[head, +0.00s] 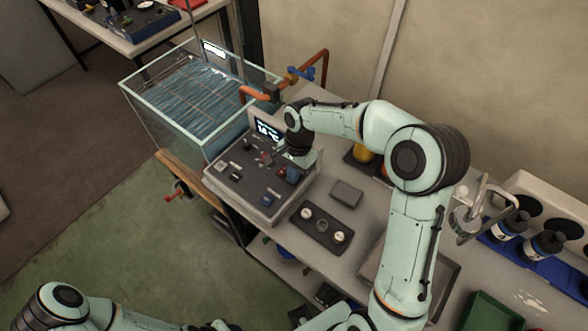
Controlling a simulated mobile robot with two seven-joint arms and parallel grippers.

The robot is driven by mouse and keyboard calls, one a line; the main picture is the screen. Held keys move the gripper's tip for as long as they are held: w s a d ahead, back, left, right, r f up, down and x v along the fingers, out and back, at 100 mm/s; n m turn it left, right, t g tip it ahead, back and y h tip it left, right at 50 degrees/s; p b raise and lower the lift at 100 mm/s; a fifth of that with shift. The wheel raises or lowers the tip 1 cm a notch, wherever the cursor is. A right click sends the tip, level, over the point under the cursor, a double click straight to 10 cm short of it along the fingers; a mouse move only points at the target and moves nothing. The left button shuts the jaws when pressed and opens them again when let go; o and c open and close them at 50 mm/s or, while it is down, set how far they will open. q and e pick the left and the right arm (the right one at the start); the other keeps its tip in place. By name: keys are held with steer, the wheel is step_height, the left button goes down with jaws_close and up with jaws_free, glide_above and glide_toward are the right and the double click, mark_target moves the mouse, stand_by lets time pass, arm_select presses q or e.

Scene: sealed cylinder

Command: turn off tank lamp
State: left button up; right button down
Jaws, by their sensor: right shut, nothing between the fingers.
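The glass tank (180,135) of water stands at the upper left, with a bright white lamp (214,50) above its far side. A grey control box (225,184) with a lit display (267,130), small switches and knobs sits on the bench in front of the tank. My right gripper (277,160) is shut and empty, low over the right part of the control box panel. It hides some of the controls beneath it, and I cannot tell if it touches one. My left arm enters at the bottom left; its gripper is out of view.
An orange pipe with a blue valve handle (303,73) runs behind the box. A dark panel with round dials (321,229) and a small grey block (346,193) lie on the bench to the right. Dark bottles and a green bin (494,312) stand at the far right.

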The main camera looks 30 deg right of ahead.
steer(key=shift+s+a+f+h+b, duration=0.1)
steer(key=shift+a+f+h+b, duration=0.1)
steer(key=shift+f+b, duration=0.25)
steer(key=shift+a+f+h+b, duration=0.1)
steer(key=shift+f+h+b, duration=0.1)
steer(key=shift+b, duration=0.45)
steer(key=shift+s, duration=0.2)
steer(key=shift+s+r, duration=0.15)
steer(key=shift+s, duration=0.05)
steer(key=shift+w+d, duration=0.1)
steer(key=shift+w, duration=0.1)
steer(key=shift+d, duration=0.25)
steer(key=shift+w+d+r+h+p, duration=0.15)
steer(key=shift+w+d+h+p, duration=0.15)
steer(key=shift+d+p, duration=0.1)
arm_select(q)
steer(key=shift+s+f, duration=0.6)
steer(key=shift+f, duration=0.25)
arm_select(e)
steer(key=shift+d, duration=0.2)
